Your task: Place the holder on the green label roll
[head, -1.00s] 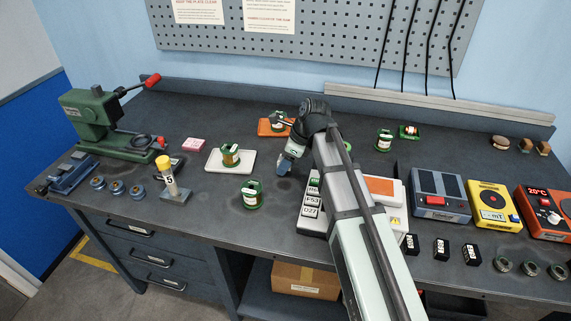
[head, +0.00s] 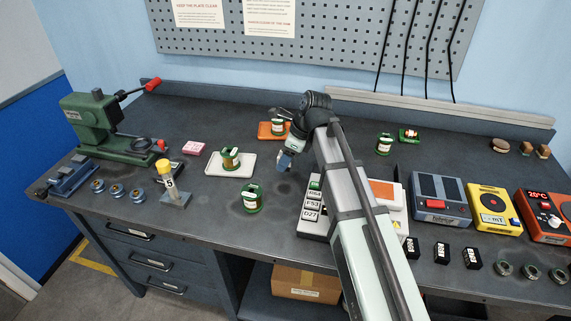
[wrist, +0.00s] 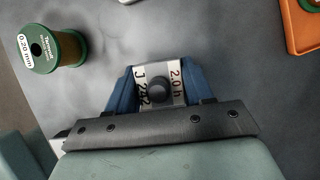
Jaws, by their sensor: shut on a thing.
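My gripper (wrist: 160,88) has blue fingers shut on a pale holder (wrist: 176,71) with black writing, "J 242" and "2.0 h", and a dark round knob. In the head view my gripper (head: 284,160) hangs over bare bench; the holder is too small to make out there. A green-ended roll with a white label (head: 252,198) stands nearest, left of and in front of my gripper; a green-ended roll marked 0.20 mm (wrist: 55,48) is at left in the wrist view. Another green-ended roll (head: 230,158) stands on a white tray (head: 212,170). I cannot tell which is the green label roll.
An orange tray (head: 265,132) with a green-ended roll lies behind my gripper. A yellow-capped post (head: 163,166), a pink block (head: 193,148) and a green press (head: 95,120) are left. A keypad box and instruments (head: 440,195) are right. Bench between the trays is bare.

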